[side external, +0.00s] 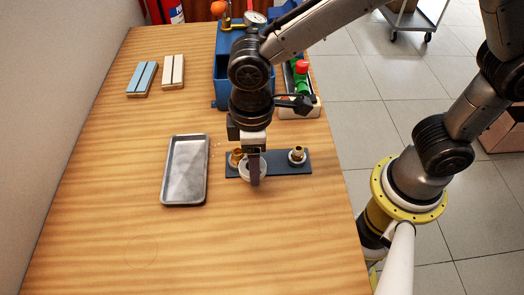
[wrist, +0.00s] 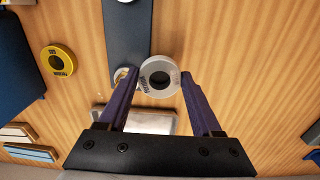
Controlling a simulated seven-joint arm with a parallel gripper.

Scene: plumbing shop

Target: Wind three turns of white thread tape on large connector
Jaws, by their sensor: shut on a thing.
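My gripper (side external: 255,180) is shut on a white tape roll (side external: 246,173), held over the left end of a dark plate (side external: 277,170). In the wrist view the roll (wrist: 147,70) sits between the fingertips of my gripper (wrist: 160,75). A brass connector (side external: 236,157) stands on the plate's left end, close beside the roll and partly hidden; in the wrist view the roll and a finger cover much of it (wrist: 123,74). A second brass connector (side external: 298,154) stands upright on the plate's right end. I cannot tell whether tape touches either connector.
A metal tray (side external: 184,170) lies left of the plate. A yellow roll (wrist: 60,61) lies on the table in the wrist view. Blue blocks (side external: 141,78) and white blocks (side external: 173,70) lie farther back. A blue rig (side external: 225,70) and a bin (side external: 300,105) stand behind my arm. The front table is clear.

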